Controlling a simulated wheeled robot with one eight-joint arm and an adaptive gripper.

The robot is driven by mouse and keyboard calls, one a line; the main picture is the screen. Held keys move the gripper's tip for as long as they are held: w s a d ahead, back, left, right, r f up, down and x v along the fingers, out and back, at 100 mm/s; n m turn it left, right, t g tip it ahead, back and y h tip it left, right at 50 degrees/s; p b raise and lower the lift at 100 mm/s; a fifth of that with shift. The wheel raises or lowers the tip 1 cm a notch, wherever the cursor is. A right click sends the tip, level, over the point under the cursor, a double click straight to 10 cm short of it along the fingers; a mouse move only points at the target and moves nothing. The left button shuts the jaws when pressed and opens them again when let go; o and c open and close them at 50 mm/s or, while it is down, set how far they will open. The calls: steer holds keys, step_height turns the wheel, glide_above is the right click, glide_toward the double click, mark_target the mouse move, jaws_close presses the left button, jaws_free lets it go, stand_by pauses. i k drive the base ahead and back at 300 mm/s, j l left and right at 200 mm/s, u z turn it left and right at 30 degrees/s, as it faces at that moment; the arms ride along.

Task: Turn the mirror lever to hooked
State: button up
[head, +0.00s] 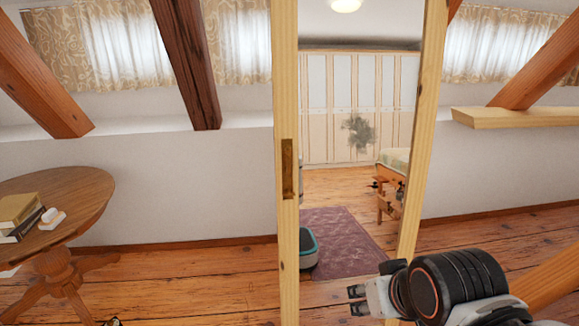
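The tall mirror (352,190) has a pale timber frame and stands upright in the middle of the head view. Its glass reflects the room. A narrow brass-coloured plate, apparently the mirror lever (288,168), sits upright on the left post of the frame. Its fine shape is too small to make out. My gripper (357,300) is at the lower right, in front of the lower part of the mirror, pointing left. Its two dark fingertips are apart with nothing between them. It is below and to the right of the lever, not touching it.
A round wooden table (85,190) with books (18,212) and small white items stands at the left. Sloping timber braces (190,60) cross the wall on both sides. A wooden shelf (515,118) juts out at the right. Plank floor (200,285) between table and mirror is mostly clear.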

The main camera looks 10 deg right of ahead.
mark_target(287, 148)
steer(key=i+l, duration=0.7)
steer(key=l, duration=0.15)
steer(key=j+u, duration=0.05)
